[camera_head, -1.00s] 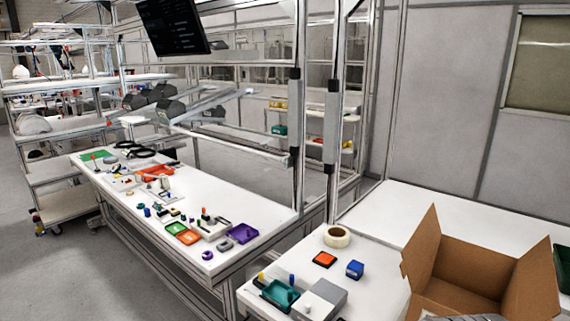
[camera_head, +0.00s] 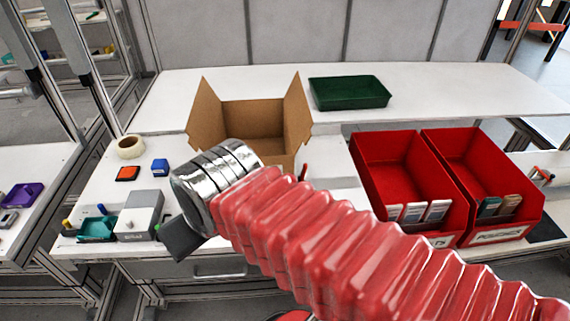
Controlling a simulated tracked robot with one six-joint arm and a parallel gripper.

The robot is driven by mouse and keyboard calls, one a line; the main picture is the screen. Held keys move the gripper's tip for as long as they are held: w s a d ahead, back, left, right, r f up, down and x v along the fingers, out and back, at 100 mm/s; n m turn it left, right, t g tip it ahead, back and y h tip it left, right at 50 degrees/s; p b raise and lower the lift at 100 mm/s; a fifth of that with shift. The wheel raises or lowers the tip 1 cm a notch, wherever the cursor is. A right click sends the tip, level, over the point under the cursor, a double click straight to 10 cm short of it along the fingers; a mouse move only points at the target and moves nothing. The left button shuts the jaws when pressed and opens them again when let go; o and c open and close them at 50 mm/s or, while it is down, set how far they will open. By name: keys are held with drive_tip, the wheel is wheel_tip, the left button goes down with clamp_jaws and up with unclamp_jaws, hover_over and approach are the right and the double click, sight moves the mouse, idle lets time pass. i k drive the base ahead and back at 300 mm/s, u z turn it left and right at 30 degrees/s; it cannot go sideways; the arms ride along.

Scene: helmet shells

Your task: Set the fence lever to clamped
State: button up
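I cannot make out a fence lever in this view. A grey and white box-shaped device (camera_head: 140,214) stands at the front left of the near bench, beside a teal tray (camera_head: 97,228); no lever can be told on it. My red ribbed arm crosses the front from the lower right and ends in a silver wrist. A dark grey part at its end, which seems to be my gripper (camera_head: 182,240), hangs just right of the grey device in the picture. Its fingers are not clear, and nothing is seen held.
An open cardboard box (camera_head: 245,118) stands behind the wrist. Two red bins (camera_head: 400,165) (camera_head: 480,165) stand to the right and a green tray (camera_head: 348,92) at the back. A tape roll (camera_head: 130,147), an orange pad (camera_head: 127,173) and a blue block (camera_head: 160,166) lie left.

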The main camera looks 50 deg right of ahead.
sight(304, 170)
drive_tip(key=u, duration=0.15)
drive_tip(key=k, duration=1.25)
drive_tip(key=z, duration=1)
drive_tip(key=i, duration=1)
drive_tip(key=z, duration=0.05)
